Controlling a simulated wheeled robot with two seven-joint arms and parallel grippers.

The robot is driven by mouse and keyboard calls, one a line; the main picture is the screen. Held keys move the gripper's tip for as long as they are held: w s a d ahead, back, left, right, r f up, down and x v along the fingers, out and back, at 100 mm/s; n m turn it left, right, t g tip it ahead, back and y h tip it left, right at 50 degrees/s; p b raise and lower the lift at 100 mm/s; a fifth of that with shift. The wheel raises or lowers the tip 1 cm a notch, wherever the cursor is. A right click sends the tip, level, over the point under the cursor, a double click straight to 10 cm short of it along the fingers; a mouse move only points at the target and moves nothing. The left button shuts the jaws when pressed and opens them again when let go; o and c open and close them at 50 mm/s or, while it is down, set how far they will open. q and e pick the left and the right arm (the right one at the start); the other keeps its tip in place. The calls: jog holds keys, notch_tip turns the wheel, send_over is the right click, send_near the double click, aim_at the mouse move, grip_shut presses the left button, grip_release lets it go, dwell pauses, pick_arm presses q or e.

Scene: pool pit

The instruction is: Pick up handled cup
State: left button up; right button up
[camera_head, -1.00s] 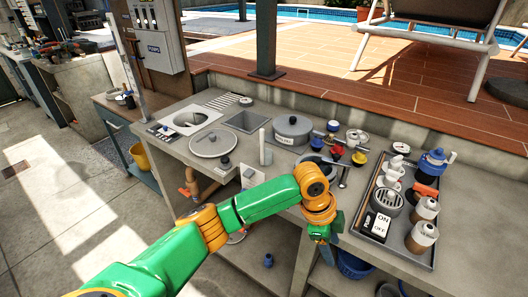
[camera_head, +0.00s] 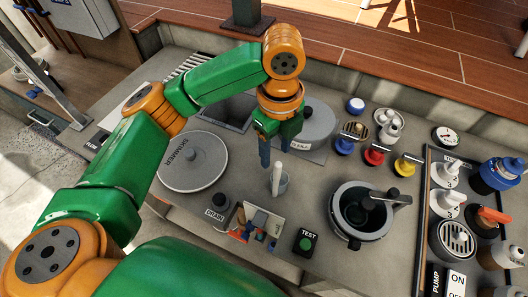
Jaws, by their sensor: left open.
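A small grey cup (camera_head: 282,184) with a tall upright white handle (camera_head: 276,176) stands on the counter near the middle of the head view. My left gripper (camera_head: 274,156) points down just above and behind it in the picture. Its blue fingers are apart, with nothing visible between them. The fingertips are close to the top of the white handle; I cannot tell whether they touch it. My right gripper is not in view.
A round skimmer lid (camera_head: 190,162) lies left of the cup, and a grey lidded pot (camera_head: 318,122) stands behind. A green TEST button (camera_head: 306,242) and an open strainer pot (camera_head: 350,232) are right of it. A tray (camera_head: 421,240) with several items lies farther right.

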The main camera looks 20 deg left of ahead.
aim_at(276, 176)
pick_arm(q)
jog(key=f, duration=0.1)
jog(key=s+d+f+p, duration=0.1)
jog(key=s+f, duration=0.1)
jog(key=shift+s+d+p, duration=0.15)
jog(key=shift+d+p, duration=0.15)
jog(key=f, duration=0.3)
jog(key=shift+w+a+f, duration=0.2)
jog(key=shift+a+f, duration=0.1)
jog(key=shift+f, duration=0.05)
jog(key=shift+s+d+r, duration=0.1)
jog(key=shift+d, duration=0.05)
jog(key=c, duration=0.8)
grip_shut()
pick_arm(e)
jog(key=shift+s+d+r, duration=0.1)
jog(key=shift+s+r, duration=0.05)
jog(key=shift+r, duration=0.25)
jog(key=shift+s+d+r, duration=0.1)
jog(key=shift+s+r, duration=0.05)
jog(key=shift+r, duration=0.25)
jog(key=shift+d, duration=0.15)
